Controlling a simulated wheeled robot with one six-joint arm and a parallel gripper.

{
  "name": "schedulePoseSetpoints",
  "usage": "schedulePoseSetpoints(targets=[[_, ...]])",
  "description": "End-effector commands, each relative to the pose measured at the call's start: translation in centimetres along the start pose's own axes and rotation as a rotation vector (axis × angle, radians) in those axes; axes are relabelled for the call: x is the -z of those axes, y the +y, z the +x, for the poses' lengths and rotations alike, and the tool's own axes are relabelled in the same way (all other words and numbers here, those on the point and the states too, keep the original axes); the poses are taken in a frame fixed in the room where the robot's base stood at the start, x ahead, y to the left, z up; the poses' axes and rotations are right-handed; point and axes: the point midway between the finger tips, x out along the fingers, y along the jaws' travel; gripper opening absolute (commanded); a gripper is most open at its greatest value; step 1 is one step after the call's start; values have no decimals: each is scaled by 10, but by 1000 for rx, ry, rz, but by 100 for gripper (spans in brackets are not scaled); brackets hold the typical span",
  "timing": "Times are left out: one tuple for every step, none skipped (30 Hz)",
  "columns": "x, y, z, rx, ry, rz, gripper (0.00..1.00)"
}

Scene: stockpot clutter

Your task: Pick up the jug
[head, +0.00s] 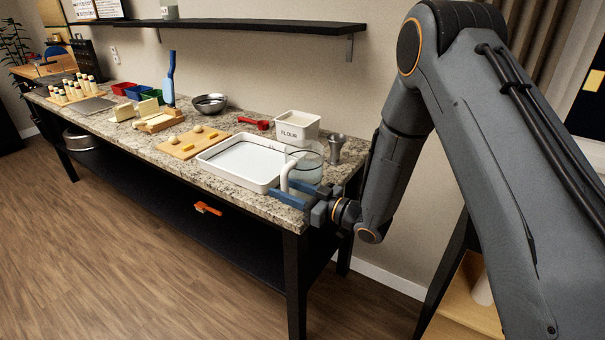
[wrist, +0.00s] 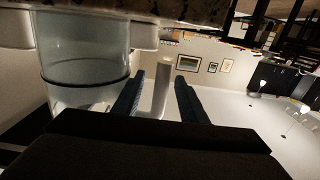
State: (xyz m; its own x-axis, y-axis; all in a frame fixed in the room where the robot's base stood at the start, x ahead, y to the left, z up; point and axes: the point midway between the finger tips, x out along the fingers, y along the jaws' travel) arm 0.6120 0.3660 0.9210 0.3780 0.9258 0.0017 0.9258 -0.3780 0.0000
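The jug (head: 313,165) is clear glass with a white handle (head: 285,175) and stands on the counter's near right end, beside the white tray. In the wrist view the jug (wrist: 85,62) fills the upper left, with a dark band around it. My gripper (head: 290,194) is at the handle, level with the jug's lower part. In the wrist view its two blue fingers (wrist: 158,98) are apart, with the pale handle (wrist: 163,88) between them and gaps on both sides. The lower end of the handle is partly hidden by the fingers in the head view.
The white tray (head: 215,157) lies left of the jug. A flour bin (head: 293,126) and a grey metal vessel (head: 336,148) stand behind it. The floor in front is clear.

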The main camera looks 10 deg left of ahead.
Motion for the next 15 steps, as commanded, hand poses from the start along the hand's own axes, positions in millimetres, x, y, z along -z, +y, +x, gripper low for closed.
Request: schedulePoseSetpoints(targets=[[1, -3, 7, 3, -1, 1, 39], [1, -4, 12, 3, -1, 0, 39], [0, -4, 18, 2, -2, 1, 39], [0, -4, 22, 1, -2, 0, 39], [0, -3, 26, 1, -1, -1, 39], [0, -3, 30, 0, -1, -1, 39], [0, -2, 33, 0, 0, -2, 39], [0, -2, 36, -1, 0, -1, 39], [-1, -2, 38, -3, -1, -1, 39], [-1, -1, 38, -3, -1, 0, 39], [-2, -1, 39, -4, -2, 0, 39], [-2, 0, 39, -5, -2, 0, 39], [-2, 0, 39, -5, -2, 0, 39], [-2, 0, 38, -5, -2, 0, 39], [-2, 0, 38, -5, -2, 0, 39]])
